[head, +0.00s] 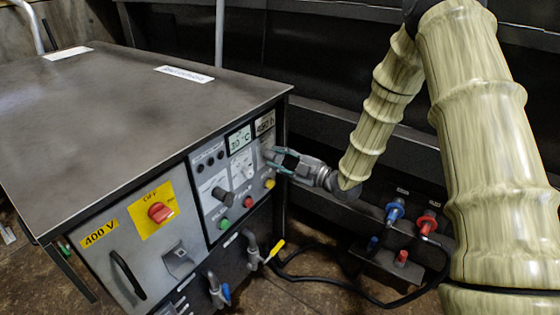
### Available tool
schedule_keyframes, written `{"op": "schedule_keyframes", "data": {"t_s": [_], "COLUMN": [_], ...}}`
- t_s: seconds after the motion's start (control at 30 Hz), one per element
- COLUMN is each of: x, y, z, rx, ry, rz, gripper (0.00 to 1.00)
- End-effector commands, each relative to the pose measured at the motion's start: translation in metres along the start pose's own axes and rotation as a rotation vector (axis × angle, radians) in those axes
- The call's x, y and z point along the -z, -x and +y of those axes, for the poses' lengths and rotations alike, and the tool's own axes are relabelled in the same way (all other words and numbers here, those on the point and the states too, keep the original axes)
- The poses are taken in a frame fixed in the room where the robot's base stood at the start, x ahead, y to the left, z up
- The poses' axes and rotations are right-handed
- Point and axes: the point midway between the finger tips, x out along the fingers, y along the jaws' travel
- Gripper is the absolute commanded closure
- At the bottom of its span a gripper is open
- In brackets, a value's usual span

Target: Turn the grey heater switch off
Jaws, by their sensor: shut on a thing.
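The grey heater switch is on the control panel (210,178) of the dark metal cabinet, at the panel's right edge under the hours display (265,123). It is mostly hidden by my gripper (268,156). My gripper reaches in from the right at the panel face, with its fingers closed on the switch. The exact angle of the switch cannot be made out. The temperature display (239,139) beside it reads about 20 °C.
A black knob (223,196), a green button (226,224), a red button (248,202) and a yellow button (270,184) sit close below. A red main switch (160,212) is further left. Blue (394,211) and red (427,222) couplings and a black hose lie below my arm.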

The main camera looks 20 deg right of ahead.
Motion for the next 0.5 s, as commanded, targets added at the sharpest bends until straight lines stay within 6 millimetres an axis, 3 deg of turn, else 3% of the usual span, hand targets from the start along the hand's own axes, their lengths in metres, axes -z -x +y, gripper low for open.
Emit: {"op": "schedule_keyframes", "data": {"t_s": [0.5], "x": [-0.0018], "y": [0.0002], "z": [-0.0018], "rx": [0.002], "ry": [0.457], "rz": [-0.001], "gripper": [0.89]}}
